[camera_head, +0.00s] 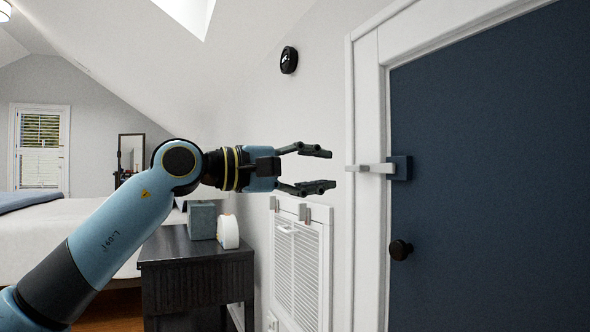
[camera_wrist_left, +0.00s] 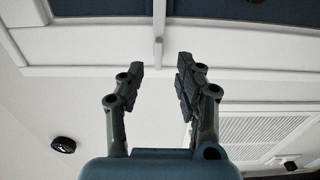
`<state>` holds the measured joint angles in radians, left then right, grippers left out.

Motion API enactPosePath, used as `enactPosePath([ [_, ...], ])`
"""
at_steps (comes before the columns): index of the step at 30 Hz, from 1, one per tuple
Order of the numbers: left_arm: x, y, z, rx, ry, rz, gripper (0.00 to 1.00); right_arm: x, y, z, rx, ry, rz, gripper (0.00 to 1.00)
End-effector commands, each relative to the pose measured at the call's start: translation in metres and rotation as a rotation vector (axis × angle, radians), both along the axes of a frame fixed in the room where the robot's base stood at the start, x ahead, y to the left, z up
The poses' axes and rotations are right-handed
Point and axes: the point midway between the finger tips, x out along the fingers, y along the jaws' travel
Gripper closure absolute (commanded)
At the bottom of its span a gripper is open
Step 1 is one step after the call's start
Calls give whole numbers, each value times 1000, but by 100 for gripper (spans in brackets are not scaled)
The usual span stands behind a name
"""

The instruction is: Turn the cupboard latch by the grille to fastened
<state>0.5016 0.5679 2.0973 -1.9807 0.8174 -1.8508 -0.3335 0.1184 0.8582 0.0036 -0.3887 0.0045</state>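The cupboard latch (camera_head: 372,168) is a pale bar on a blue mounting plate (camera_head: 400,168) at the left edge of the dark blue cupboard door (camera_head: 490,170). The bar lies level and reaches left across the white frame. My left gripper (camera_head: 331,170) is open and empty, just left of the bar's free end, at about its height. In the left wrist view the bar (camera_wrist_left: 158,52) shows ahead, between and beyond the spread fingertips (camera_wrist_left: 160,66); I see no contact. The grille (camera_head: 298,262) is low on the wall, below the gripper. My right gripper is not in view.
A black round knob (camera_head: 400,250) sticks out of the door below the latch. A black round wall device (camera_head: 289,60) is above. A dark nightstand (camera_head: 196,262) with a grey box (camera_head: 202,220) and a white clock-like object (camera_head: 228,232) stands below my left arm.

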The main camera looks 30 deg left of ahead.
Motion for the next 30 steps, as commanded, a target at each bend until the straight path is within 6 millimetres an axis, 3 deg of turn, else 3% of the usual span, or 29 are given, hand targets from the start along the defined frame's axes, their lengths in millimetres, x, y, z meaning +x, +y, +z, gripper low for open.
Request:
enactPosePath([
  [3,-17,12,-1,8,4,-2,65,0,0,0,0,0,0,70],
  [12,-35,27,-1,3,2,-1,65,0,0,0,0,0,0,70],
  [30,-38,28,0,-1,2,-2,65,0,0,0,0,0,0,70],
])
